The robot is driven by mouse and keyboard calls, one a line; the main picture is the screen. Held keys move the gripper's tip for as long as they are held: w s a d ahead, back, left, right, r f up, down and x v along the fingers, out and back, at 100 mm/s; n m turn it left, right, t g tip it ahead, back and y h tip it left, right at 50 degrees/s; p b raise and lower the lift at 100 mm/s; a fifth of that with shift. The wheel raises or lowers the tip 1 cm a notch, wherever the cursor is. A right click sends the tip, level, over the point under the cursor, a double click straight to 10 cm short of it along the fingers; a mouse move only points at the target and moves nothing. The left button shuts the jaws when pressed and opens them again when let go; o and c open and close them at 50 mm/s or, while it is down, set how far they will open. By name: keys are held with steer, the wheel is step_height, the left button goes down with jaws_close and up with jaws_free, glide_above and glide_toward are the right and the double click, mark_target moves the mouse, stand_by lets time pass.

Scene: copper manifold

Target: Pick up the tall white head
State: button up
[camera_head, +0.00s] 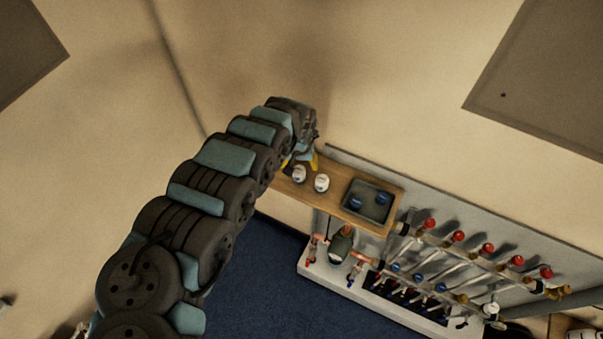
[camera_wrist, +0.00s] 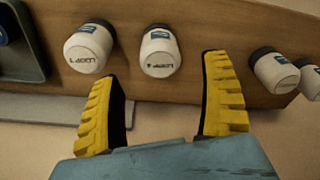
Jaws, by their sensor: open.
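Several white heads with dark ends and blue marks stand on the wooden shelf. In the wrist view one white head (camera_wrist: 90,48) is at the left, one (camera_wrist: 160,55) is in the middle, and one (camera_wrist: 273,74) is at the right beside another (camera_wrist: 313,82) cut by the picture edge. Which is the tall one I cannot tell for sure. My gripper (camera_wrist: 161,67) is open and empty, its yellow fingers pointing at the shelf with the middle head ahead between them. In the head view two white heads (camera_head: 299,174) (camera_head: 322,183) show beside my gripper (camera_head: 308,160); the others are hidden.
The wooden shelf (camera_head: 388,228) holds a grey tray (camera_head: 371,188) with two blue heads. Its edge shows at the left in the wrist view (camera_wrist: 38,72). Right of the shelf is a manifold rack with red and blue knobs (camera_head: 458,236). A grey back panel (camera_head: 440,202) runs behind.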

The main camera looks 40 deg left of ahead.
mark_target(299, 173)
steer(key=shift+f, duration=0.45)
steer(key=shift+f, duration=0.15)
step_height(299, 173, down, 5)
steer(key=b, duration=0.6)
steer(key=shift+a, duration=0.15)
steer(key=shift+w, duration=0.1)
steer(key=c, duration=1.4)
steer(key=shift+o, duration=0.2)
